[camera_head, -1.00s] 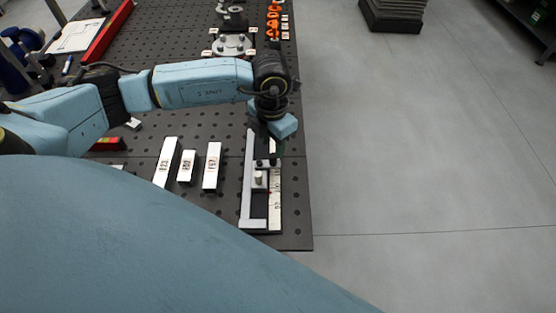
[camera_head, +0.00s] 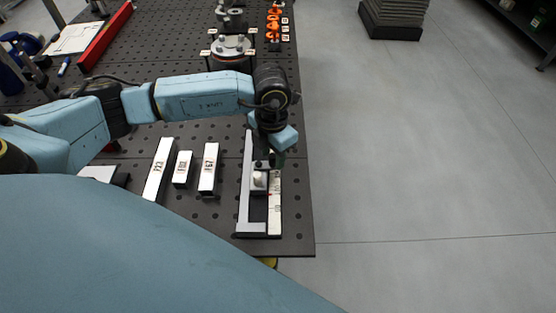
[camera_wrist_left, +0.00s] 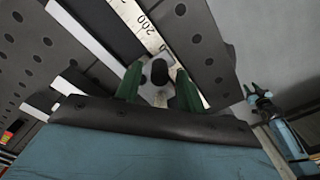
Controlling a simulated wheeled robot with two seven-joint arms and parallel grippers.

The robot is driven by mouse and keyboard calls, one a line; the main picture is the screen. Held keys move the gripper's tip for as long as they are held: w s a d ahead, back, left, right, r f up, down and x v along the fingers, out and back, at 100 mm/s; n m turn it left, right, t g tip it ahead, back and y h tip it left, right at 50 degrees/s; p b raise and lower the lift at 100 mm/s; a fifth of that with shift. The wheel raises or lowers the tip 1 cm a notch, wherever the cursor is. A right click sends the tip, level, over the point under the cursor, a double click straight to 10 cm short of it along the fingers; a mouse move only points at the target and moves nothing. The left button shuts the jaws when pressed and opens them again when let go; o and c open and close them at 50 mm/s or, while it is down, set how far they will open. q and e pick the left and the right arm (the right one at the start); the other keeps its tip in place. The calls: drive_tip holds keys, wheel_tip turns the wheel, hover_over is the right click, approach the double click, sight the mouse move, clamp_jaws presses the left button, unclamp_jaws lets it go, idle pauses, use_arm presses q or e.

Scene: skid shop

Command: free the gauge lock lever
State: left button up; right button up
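The gauge (camera_head: 244,205) lies along the table's right edge, with a grey L-shaped frame and a white ruled scale (camera_head: 275,205). On its slider is a small pale knob-like piece (camera_head: 259,180), which I take for part of the lock. My left gripper (camera_head: 273,160) points down over the gauge's far half, just beyond that piece. In the left wrist view its green fingers (camera_wrist_left: 158,88) are apart, on either side of a black rounded knob (camera_wrist_left: 160,72) on a grey block; contact cannot be told. My right gripper (camera_wrist_left: 254,92) shows small at the right there, fingers apart and empty.
White-topped blocks (camera_head: 182,168) stand left of the gauge on the perforated black table (camera_head: 215,225). A round flanged fixture (camera_head: 231,50) and orange parts (camera_head: 273,25) are farther back. Open floor (camera_head: 430,170) lies to the right.

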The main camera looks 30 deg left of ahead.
use_arm(q)
drive_tip(key=c, duration=0.6)
drive_tip(key=shift+w+a, duration=0.1)
drive_tip(key=shift+w+a+b, duration=0.15)
drive_tip(key=shift+w+b, duration=0.1)
drive_tip(key=shift+b, duration=0.05)
drive_tip(key=shift+a, duration=0.1)
